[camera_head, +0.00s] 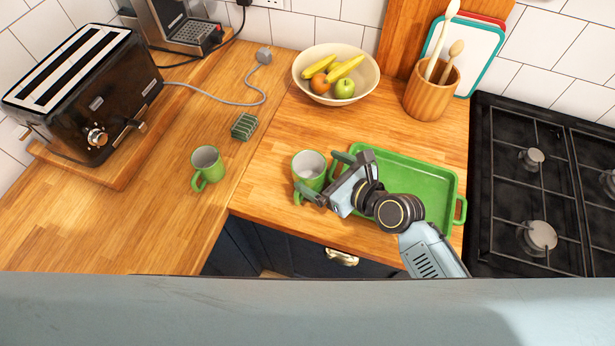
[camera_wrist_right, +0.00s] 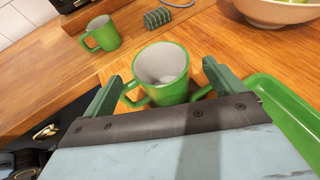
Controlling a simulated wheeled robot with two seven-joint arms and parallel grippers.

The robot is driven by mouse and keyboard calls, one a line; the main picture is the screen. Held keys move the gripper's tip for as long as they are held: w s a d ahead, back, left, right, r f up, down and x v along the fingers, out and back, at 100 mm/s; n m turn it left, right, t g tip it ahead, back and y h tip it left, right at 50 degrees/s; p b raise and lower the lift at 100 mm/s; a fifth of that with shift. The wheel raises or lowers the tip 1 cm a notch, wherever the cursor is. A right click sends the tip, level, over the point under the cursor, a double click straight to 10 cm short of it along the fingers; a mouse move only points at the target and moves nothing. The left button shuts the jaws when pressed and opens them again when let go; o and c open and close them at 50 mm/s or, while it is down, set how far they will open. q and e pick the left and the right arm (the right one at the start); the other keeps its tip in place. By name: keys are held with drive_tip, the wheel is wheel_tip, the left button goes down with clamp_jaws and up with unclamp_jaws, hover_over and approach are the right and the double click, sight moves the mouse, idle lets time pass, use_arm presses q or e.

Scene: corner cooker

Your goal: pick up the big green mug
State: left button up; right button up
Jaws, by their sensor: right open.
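Two green mugs with pale insides stand upright on the wooden counter. One green mug (camera_head: 309,172) is just left of the green tray, near the counter's front edge; it also shows in the right wrist view (camera_wrist_right: 172,90), its handle toward the left finger. The other green mug (camera_head: 208,170) stands further left and also shows in the wrist view (camera_wrist_right: 104,34). They look similar in size; I cannot tell surely which is bigger. My right gripper (camera_head: 325,176) is open, its fingers spread toward either side of the nearer mug. Contact is not clear. My left gripper is not in view.
The green tray (camera_head: 447,185) lies under my right arm. A toaster (camera_head: 90,95) is at left, a gas hob (camera_head: 500,180) at right. The counter between the mugs is clear.

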sight(299, 159)
drive_tip(key=x, duration=0.4)
drive_tip(key=shift+w+a, duration=0.15)
drive_tip(key=shift+a, duration=0.1)
drive_tip(key=c, duration=1.6)
